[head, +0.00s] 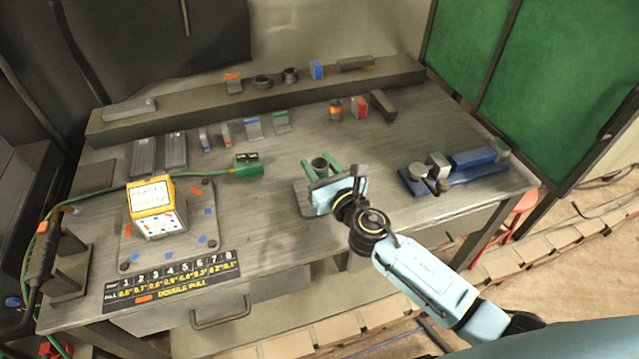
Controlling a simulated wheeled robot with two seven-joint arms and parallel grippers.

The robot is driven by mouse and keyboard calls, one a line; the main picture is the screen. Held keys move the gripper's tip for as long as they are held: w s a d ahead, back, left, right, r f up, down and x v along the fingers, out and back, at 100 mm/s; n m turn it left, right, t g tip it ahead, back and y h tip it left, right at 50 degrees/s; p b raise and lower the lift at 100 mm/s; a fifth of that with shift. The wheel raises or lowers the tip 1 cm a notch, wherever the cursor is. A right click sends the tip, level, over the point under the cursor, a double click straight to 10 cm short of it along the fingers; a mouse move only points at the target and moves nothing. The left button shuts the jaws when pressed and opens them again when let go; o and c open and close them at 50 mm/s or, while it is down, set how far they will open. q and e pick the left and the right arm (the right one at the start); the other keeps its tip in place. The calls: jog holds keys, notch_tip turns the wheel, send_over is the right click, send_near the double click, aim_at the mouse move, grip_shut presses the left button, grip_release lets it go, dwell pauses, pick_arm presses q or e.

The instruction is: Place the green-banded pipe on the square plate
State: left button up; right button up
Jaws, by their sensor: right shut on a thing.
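My right gripper (321,176) reaches in from the lower right, low over the middle of the bench. It is shut on a short dark pipe (319,163), whose round open top shows between green parts on both sides. I take this for the green-banded pipe, but its band and lower end are hidden by the gripper. A grey plate (301,198) shows at the left edge of the gripper; it looks like the square plate, mostly covered. I cannot tell whether the pipe touches it. My left gripper is not in view.
An orange-banded pipe (335,111) and small blocks stand behind. A raised ledge (200,108) holds more parts. A green box (247,165) with a cable and a yellow-framed box (151,195) are left. A blue vise (450,174) is right.

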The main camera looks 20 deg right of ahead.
jog(key=shift+f+b, duration=1.5)
jog(key=shift+f, duration=0.4)
jog(key=shift+r, duration=0.1)
jog(key=o, duration=0.6)
jog(key=shift+f, duration=0.25)
jog(key=o, duration=0.5)
jog(key=shift+r, duration=0.15)
jog(key=shift+s+r, duration=0.1)
jog(key=shift+s, duration=0.1)
jog(key=s, duration=0.3)
jog(key=s+d, duration=0.1)
jog(key=s, duration=0.3)
jog(key=s+d, duration=0.1)
jog(key=s, duration=0.3)
jog(key=shift+s+d, duration=0.15)
jog(key=shift+s, duration=0.05)
